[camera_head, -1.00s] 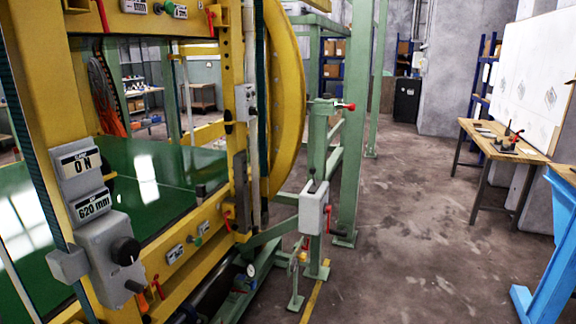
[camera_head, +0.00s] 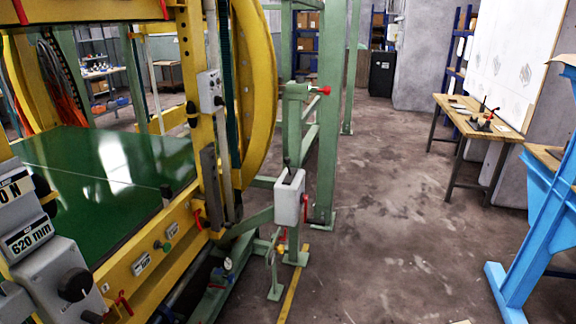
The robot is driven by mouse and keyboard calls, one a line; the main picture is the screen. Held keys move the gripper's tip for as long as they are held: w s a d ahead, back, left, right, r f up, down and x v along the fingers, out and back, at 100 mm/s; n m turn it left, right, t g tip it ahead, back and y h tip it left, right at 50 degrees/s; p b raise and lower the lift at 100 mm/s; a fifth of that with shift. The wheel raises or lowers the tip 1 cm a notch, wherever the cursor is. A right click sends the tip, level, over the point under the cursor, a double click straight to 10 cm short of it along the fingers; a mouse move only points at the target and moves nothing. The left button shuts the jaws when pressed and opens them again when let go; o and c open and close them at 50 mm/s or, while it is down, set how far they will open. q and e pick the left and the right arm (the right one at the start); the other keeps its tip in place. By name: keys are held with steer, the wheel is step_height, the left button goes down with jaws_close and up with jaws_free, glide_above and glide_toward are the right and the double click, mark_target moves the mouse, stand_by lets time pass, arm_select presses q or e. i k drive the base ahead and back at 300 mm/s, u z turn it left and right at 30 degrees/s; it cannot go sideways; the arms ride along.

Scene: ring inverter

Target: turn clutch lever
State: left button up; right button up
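Several red-handled levers show on and beside the yellow and green machine (camera_head: 187,50); I cannot tell which one is the clutch lever. One red lever (camera_head: 306,208) hangs at the right side of a light grey box (camera_head: 289,200) on a green post. Another red-tipped lever (camera_head: 322,90) points right from the top of that post. A small red lever (camera_head: 197,218) sits on the yellow frame. One more red lever (camera_head: 124,302) is beside the grey control box with a black knob (camera_head: 75,285) at the lower left. Neither of my grippers is in view.
A green bed (camera_head: 100,165) lies inside the yellow frame. Green posts and feet stand on the floor by a yellow floor line (camera_head: 293,285). A wooden table (camera_head: 480,125) and a blue frame (camera_head: 540,240) stand at the right. The floor between (camera_head: 390,220) is clear.

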mark_target(287, 161)
steer(key=u, duration=0.1)
steer(key=k, duration=0.3)
steer(key=z, duration=0.3)
steer(key=i, duration=2.1)
steer(key=u, duration=0.65)
